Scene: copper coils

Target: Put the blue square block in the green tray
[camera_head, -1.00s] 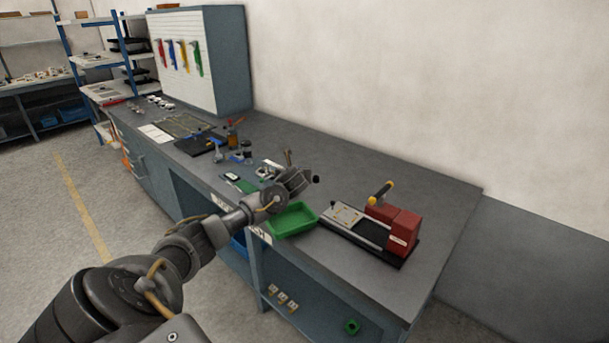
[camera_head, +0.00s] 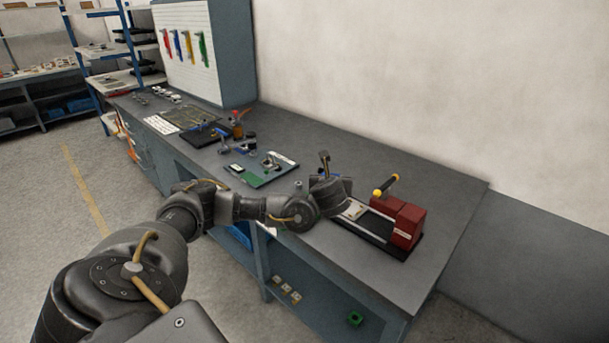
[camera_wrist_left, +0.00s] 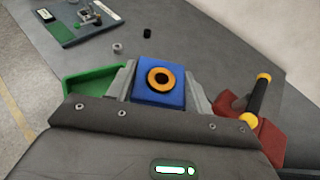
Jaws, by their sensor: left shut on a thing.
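The blue square block (camera_wrist_left: 159,99) is held between the fingers of my left gripper (camera_wrist_left: 160,82) in the wrist view. A copper-coloured ring with a dark centre lies on the block's face. The green tray (camera_wrist_left: 92,82) shows beside and partly behind the gripper at left in the wrist view. In the head view my arm hides most of the tray. My right gripper is in neither view.
A red device with a yellow-tipped handle (camera_head: 407,221) stands right of the gripper on the workbench (camera_head: 300,140). A small board on a mat (camera_head: 262,168) lies to the left. A small dark cylinder (camera_wrist_left: 147,33) stands on the bench. The bench's back right is clear.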

